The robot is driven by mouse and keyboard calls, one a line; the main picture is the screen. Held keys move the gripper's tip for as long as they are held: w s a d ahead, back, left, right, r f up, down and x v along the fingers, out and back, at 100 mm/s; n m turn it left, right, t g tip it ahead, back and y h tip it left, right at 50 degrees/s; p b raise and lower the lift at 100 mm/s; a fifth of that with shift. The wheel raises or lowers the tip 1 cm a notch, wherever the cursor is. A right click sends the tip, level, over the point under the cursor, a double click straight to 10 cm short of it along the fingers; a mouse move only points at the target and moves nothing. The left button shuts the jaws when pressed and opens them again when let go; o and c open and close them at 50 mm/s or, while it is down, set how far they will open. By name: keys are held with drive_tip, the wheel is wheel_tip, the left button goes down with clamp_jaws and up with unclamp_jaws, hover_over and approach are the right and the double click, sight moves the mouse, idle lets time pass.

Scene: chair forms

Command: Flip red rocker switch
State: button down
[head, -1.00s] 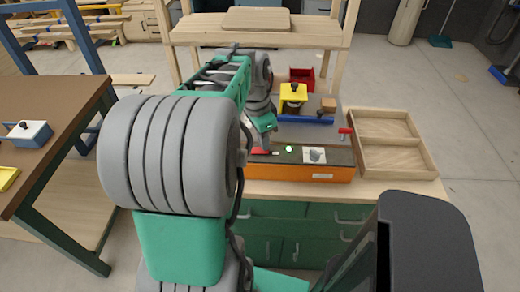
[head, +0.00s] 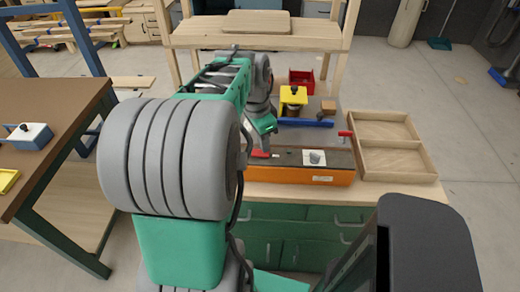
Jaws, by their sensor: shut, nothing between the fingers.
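An orange control box (head: 312,176) with a dark top stands on the bench. A red rocker switch (head: 261,154) shows at the left of its top, beside my arm. A white plate with a grey knob (head: 315,157) sits to the right of it. No lit green lamp shows on the box top. My gripper (head: 270,131) is shut and empty, just above and behind the red switch. Its fingertips are small and partly hidden, so I cannot tell whether they touch the box.
A red-handled lever (head: 345,133) stands at the box's back right. A wooden tray (head: 402,177) lies to the right. Behind are a blue bar (head: 304,122), a yellow block (head: 293,95), a red bin (head: 301,77) and a small wooden block (head: 328,106).

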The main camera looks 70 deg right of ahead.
wheel_tip(320, 180, up, 6)
drive_tip(key=p, duration=0.3)
drive_tip(key=shift+f, duration=0.2)
